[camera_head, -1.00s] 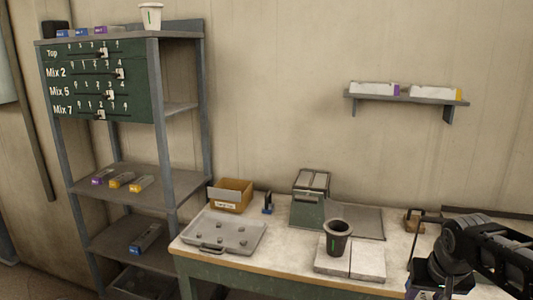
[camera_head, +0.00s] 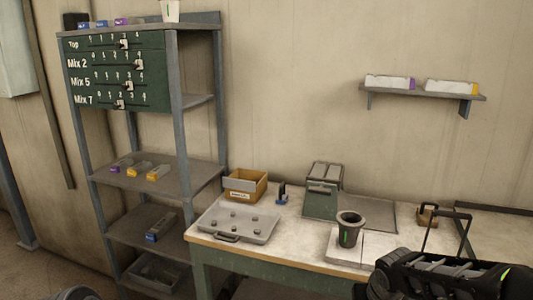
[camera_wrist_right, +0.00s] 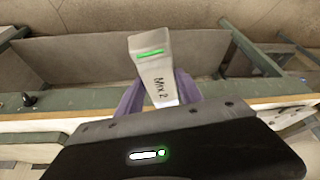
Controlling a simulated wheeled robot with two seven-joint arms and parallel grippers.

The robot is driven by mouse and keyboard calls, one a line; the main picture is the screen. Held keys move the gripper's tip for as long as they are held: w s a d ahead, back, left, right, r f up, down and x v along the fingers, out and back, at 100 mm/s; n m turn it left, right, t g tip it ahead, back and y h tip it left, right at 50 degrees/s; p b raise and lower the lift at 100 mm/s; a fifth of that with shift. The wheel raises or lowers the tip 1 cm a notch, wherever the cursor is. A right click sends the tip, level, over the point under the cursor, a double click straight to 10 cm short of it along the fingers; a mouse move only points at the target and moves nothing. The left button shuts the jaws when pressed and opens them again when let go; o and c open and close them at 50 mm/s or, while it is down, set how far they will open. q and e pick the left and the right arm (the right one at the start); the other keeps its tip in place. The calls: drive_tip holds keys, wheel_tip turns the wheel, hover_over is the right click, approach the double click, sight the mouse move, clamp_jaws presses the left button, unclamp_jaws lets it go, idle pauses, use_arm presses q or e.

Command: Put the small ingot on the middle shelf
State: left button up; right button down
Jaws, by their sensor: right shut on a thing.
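In the right wrist view my right gripper (camera_wrist_right: 158,92) is shut on a pale small ingot (camera_wrist_right: 152,64) with a green stripe and "Mix 2" on it. Purple-grey fingers flank the ingot, and its lower end is hidden by the gripper body. In the head view my right arm (camera_head: 445,278) is at the bottom right, over the front of the table; the gripper and ingot are not clear there. The rack's middle shelf (camera_head: 195,176) is at the left, with purple- and yellow-ended ingots (camera_head: 140,171) on its left part. My left gripper is not in view.
The table (camera_head: 290,245) holds a grey moulded tray (camera_head: 262,229), a cardboard box (camera_head: 240,195), a green machine (camera_head: 320,203) and a dark cup (camera_head: 348,235). A lower shelf (camera_head: 125,232) holds a blue-ended ingot (camera_head: 160,226). The middle shelf's right side looks bare.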

drive_tip(key=shift+n, duration=0.6)
drive_tip(key=a, duration=0.1)
drive_tip(key=a+f, duration=0.1)
drive_tip(key=a, duration=0.1)
drive_tip(key=a+f, duration=0.1)
drive_tip(key=shift+s+a+f, duration=0.25)
drive_tip(key=shift+s+a, duration=0.05)
drive_tip(key=shift+s, duration=0.05)
